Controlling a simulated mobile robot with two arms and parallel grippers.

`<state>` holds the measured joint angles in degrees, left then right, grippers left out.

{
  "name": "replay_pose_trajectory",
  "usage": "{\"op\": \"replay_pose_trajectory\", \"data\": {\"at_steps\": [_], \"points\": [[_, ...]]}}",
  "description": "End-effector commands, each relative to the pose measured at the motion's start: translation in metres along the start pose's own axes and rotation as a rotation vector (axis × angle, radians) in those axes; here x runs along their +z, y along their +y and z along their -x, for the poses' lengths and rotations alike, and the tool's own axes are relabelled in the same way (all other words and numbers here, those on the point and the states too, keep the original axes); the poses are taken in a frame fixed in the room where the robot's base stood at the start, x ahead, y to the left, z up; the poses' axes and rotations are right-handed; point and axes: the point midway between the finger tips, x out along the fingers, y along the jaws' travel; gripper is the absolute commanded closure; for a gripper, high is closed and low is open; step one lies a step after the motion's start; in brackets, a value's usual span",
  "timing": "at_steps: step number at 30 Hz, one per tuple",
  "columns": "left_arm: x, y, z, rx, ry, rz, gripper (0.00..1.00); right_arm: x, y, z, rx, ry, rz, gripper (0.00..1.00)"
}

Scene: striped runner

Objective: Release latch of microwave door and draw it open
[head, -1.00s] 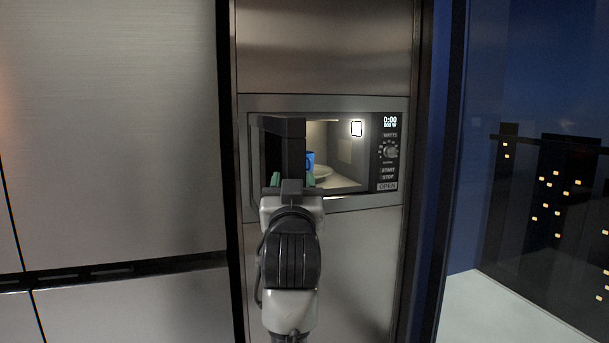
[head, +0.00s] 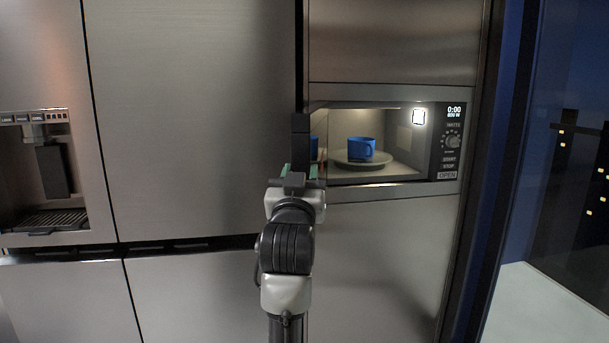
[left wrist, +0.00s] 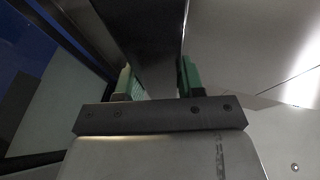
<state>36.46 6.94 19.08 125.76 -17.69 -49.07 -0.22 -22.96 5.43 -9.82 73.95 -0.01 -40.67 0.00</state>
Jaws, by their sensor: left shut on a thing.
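The built-in microwave (head: 447,112) is lit inside, and its door (head: 300,135) stands swung open, seen nearly edge-on at the left of the cavity. My left gripper (head: 301,171) is at the lower part of the door, shut on it. In the left wrist view the green-padded fingers of my left gripper (left wrist: 157,80) lie on either side of the dark door (left wrist: 150,40). The OPEN button (head: 447,175) is at the bottom of the control panel. My right gripper is not in view.
A blue mug (head: 362,148) stands on a plate (head: 345,161) inside the microwave. A steel refrigerator front (head: 190,120) with a dispenser (head: 45,165) fills the left. A dark window (head: 570,90) is at the right.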

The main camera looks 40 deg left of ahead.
Motion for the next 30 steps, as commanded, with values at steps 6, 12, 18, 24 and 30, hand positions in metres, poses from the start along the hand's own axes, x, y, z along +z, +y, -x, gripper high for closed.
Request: {"op": "replay_pose_trajectory", "data": {"at_steps": [6,12,18,24,30], "points": [[-0.004,-0.002,-0.003,-0.008,0.010,-0.007,0.59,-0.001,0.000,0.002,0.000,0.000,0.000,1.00],[-0.003,-0.001,-0.002,-0.004,0.006,-0.005,0.28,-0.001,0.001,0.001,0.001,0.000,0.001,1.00],[-0.002,0.000,-0.001,-0.002,0.004,-0.004,0.24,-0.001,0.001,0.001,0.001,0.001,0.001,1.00],[-0.001,0.001,0.005,0.000,0.003,-0.003,0.24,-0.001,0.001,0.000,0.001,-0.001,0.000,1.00],[0.000,0.001,0.039,0.001,0.003,-0.001,0.24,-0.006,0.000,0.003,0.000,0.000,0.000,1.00]]}}
